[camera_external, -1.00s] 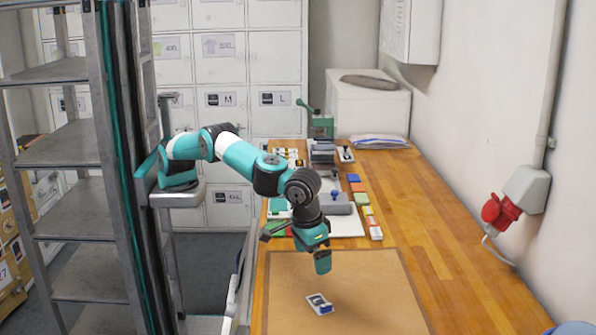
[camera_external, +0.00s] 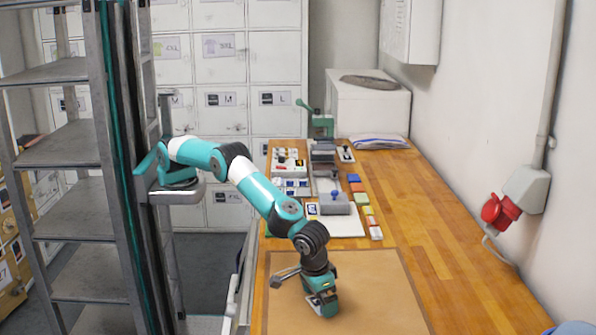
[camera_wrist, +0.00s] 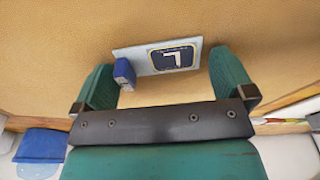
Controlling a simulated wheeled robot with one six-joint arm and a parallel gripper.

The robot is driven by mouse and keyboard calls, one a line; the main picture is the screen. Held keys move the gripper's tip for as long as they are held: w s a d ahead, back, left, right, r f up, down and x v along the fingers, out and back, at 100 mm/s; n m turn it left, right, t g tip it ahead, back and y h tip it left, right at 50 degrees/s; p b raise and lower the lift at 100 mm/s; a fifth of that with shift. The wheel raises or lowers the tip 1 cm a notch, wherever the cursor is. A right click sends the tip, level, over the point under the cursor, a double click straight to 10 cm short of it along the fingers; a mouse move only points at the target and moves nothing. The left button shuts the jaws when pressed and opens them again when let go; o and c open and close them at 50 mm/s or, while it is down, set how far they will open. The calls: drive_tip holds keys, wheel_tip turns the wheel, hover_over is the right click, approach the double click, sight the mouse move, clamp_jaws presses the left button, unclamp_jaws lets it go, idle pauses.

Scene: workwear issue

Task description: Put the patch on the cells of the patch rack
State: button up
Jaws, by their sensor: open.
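The patch (camera_wrist: 160,56) is a light plate with a dark square marked with an L-like sign and a blue block (camera_wrist: 124,72) at its left end. It lies on the tan mat (camera_external: 385,290). My gripper (camera_wrist: 163,75) is open, with one teal finger on each side of the patch in the wrist view; the blue block is close to the left finger. In the external view my gripper (camera_external: 323,306) is low over the mat and mostly hides the patch. The patch rack (camera_external: 290,160) seems to be the white celled board at the far left of the table.
Beyond the mat are a white board with a grey block (camera_external: 336,203), a row of coloured blocks (camera_external: 361,199) and a teal press (camera_external: 321,126). The right side of the wooden table (camera_external: 440,220) is clear. A wall with a red plug (camera_external: 497,211) bounds it.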

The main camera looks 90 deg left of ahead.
drive_tip(key=shift+c, duration=0.5)
drive_tip(key=c, duration=0.7)
drive_tip(key=shift+r, duration=0.1)
wheel_tip(320, 180, up, 9)
drive_tip(key=b, duration=0.1)
wheel_tip(320, 180, up, 11)
drive_tip(key=p, duration=0.9)
hover_over(319, 304)
